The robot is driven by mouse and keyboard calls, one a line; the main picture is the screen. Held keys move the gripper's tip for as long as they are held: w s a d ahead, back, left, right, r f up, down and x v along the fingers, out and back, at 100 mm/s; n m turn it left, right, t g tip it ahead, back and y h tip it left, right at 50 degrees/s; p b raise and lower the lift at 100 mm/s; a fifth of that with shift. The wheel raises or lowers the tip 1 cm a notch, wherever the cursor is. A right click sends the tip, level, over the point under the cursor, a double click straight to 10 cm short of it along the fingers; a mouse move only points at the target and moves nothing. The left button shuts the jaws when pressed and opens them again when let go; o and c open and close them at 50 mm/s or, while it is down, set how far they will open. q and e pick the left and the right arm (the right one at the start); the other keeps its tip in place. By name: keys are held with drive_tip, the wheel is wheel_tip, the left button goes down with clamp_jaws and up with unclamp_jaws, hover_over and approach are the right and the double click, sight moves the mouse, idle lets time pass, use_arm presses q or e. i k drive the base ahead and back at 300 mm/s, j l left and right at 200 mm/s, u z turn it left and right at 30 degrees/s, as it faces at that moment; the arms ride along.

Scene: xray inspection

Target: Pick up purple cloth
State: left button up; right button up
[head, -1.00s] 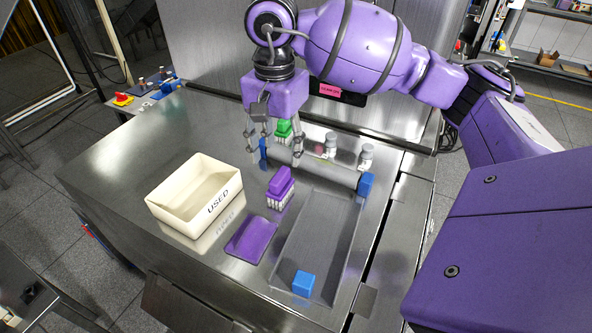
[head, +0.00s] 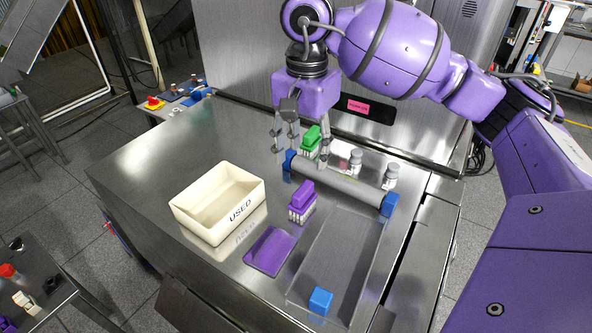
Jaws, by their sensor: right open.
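The purple cloth (head: 270,250) lies flat on the steel table, between the cream bin and the shallow metal tray. A purple brush (head: 302,201) with pale bristles stands just behind it. My right gripper (head: 300,155) is open and empty, pointing down above the table's back part, close to a green brush and the roller's left end. It is well behind the cloth. My left gripper is not in view.
A cream bin marked USED (head: 252,192) stands left of the cloth. A grey roller with blue ends (head: 389,205) lies across the tray's (head: 376,250) back. A blue block (head: 320,301) is at the tray's front. A green brush (head: 312,137) and white-capped bottles (head: 391,177) stand behind.

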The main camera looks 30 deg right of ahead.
sight(269, 253)
drive_tip(key=k+j+u, duration=0.15)
drive_tip(key=k+j, duration=0.2)
drive_tip(key=k+j+u, duration=0.1)
drive_tip(key=k+j, duration=0.2)
drive_tip(key=j, duration=0.2)
